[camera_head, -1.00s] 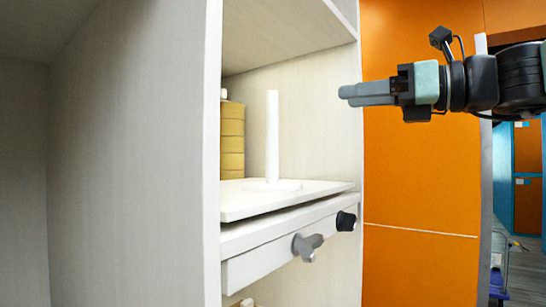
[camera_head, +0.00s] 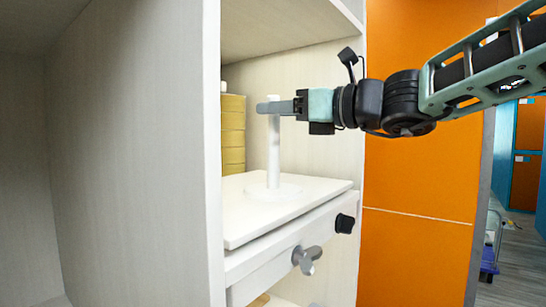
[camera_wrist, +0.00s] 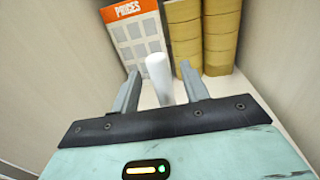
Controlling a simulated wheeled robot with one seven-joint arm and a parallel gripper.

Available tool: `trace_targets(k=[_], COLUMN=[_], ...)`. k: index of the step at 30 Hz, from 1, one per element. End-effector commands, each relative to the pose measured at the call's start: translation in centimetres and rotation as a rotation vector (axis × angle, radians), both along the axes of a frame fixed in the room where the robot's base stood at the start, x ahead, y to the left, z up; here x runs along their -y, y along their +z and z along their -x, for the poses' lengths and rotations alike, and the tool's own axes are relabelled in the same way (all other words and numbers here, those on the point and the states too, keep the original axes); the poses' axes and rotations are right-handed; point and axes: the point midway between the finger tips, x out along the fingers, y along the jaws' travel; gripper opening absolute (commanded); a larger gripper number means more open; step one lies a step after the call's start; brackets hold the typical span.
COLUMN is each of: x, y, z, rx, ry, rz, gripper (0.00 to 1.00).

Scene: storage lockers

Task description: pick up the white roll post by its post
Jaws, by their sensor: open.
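The white roll post (camera_head: 273,155) stands upright on a round white base on the white board inside the locker compartment. In the wrist view the post (camera_wrist: 159,78) rises between the two fingers. My gripper (camera_head: 262,108) reaches in from the right, level with the upper part of the post. In the wrist view my gripper (camera_wrist: 163,80) is open, with one grey finger on each side of the post and a gap visible on both sides. The fingers hide a little of the post near its top in the head view.
Stacked yellow rolls (camera_head: 232,135) stand behind the post, in two stacks in the wrist view (camera_wrist: 222,35). A sign reading PRICES (camera_wrist: 135,35) leans at the back. The locker side wall (camera_head: 212,150) is on the left. A drawer with a grey knob (camera_head: 306,259) is below.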

Motion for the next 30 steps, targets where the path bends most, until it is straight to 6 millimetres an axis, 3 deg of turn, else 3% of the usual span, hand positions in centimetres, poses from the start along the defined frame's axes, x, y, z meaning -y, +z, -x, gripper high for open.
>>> trace_targets(k=[4,11,12,17,30], x=[-1.26,-1.4,-1.39,-1.38,-1.24], y=[0.16,-0.03,-0.04,-0.03,0.19], z=[-0.82,-0.91,-0.9,-0.91,-0.81], rx=[-0.001,0.002,0.002,0.001,0.003], ry=[0.0,-0.001,-0.001,-0.001,-0.001], rz=[0.001,0.001,0.001,0.001,-0.002], gripper=[0.45,0.45,0.42,0.0,0.0])
